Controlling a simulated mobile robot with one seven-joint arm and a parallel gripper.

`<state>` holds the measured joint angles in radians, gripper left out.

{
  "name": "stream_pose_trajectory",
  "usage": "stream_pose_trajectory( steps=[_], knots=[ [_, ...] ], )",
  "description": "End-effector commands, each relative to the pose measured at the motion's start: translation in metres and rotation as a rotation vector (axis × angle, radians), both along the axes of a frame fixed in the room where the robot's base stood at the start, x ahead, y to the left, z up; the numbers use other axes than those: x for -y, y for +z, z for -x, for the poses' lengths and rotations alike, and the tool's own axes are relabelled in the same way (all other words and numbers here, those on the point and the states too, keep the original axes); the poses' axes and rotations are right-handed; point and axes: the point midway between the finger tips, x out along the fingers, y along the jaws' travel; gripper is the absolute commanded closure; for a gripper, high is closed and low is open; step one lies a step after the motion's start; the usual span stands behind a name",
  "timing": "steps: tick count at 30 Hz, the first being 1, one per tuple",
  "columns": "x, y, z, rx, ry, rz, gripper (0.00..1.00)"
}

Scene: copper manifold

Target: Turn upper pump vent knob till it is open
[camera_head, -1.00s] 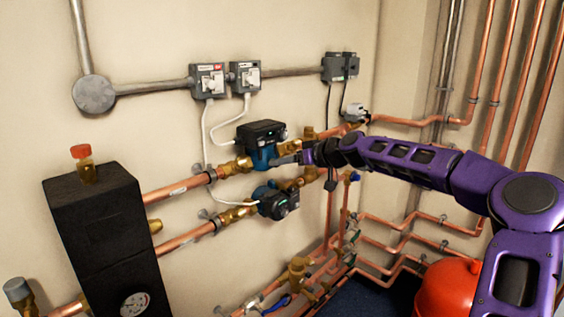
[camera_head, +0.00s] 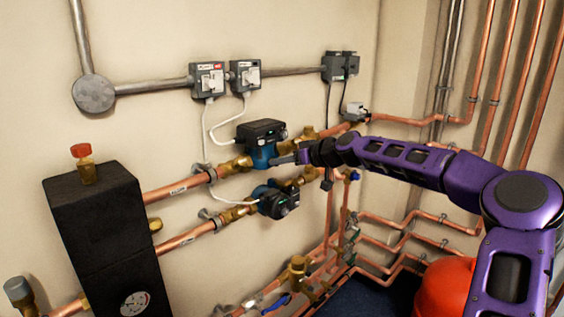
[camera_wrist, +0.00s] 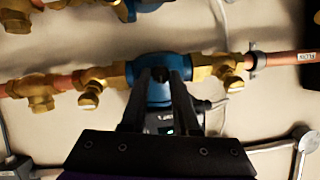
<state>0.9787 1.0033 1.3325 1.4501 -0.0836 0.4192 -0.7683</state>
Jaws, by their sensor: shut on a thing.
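The upper pump (camera_head: 263,152) has a blue body and a black head, and sits in the upper copper line on the wall. My gripper (camera_head: 274,161) reaches it from the right, with its fingertips at the front of the blue body. The wrist view is upside down and shows the blue body (camera_wrist: 150,92) between brass fittings. There my gripper (camera_wrist: 161,76) is shut on a small dark vent knob (camera_wrist: 160,74) at the pump's front. The fingers cover most of the knob, so its turn angle is hard to tell.
The lower pump (camera_head: 277,201) sits just below, on a parallel copper pipe. A black box (camera_head: 95,225) with a red-capped valve (camera_head: 83,157) stands at left. Switch boxes (camera_head: 207,80) are above. A red vessel (camera_head: 445,290) is under my arm. Copper pipes run along the right wall.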

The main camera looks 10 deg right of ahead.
Motion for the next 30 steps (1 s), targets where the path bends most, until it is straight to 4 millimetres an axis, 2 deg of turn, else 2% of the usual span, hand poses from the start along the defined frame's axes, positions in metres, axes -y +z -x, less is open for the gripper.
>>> stream_pose_trajectory(
  steps=[11, 30],
  knots=[
    [0.0015, 0.0001, -0.0013, -0.068, -0.001, -0.097, 1.00],
    [0.0052, -0.0040, -0.0043, -0.410, 0.000, -0.568, 1.00]
  ],
)
